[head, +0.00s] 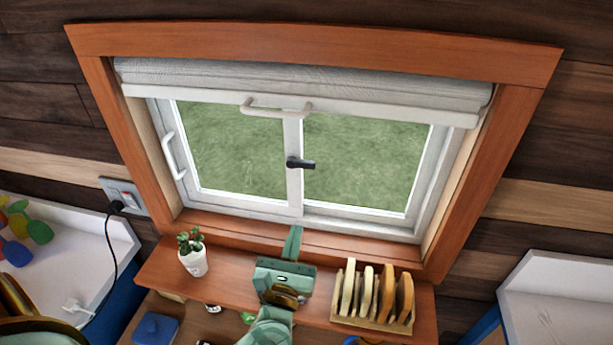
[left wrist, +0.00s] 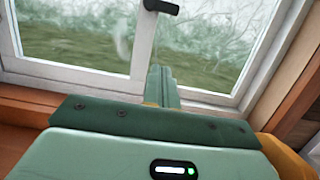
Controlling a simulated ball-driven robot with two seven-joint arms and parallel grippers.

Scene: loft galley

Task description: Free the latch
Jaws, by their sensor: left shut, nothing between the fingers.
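The latch is a black handle (head: 301,163) on the white middle post of the window (head: 293,170). Its lever lies sideways, pointing right in the head view. It also shows at the top edge of the left wrist view (left wrist: 162,7). My left gripper (head: 293,240) is green, shut and empty, with its fingers pointing up toward the window. Its fingertips (left wrist: 160,75) are below the latch and apart from it. My right gripper is not in view.
A wooden sill shelf holds a potted plant (head: 193,254) at left and a rack of wooden boards (head: 374,298) at right of my gripper. A rolled blind (head: 300,80) with a white handle hangs above. Another white handle (head: 171,156) is on the left frame.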

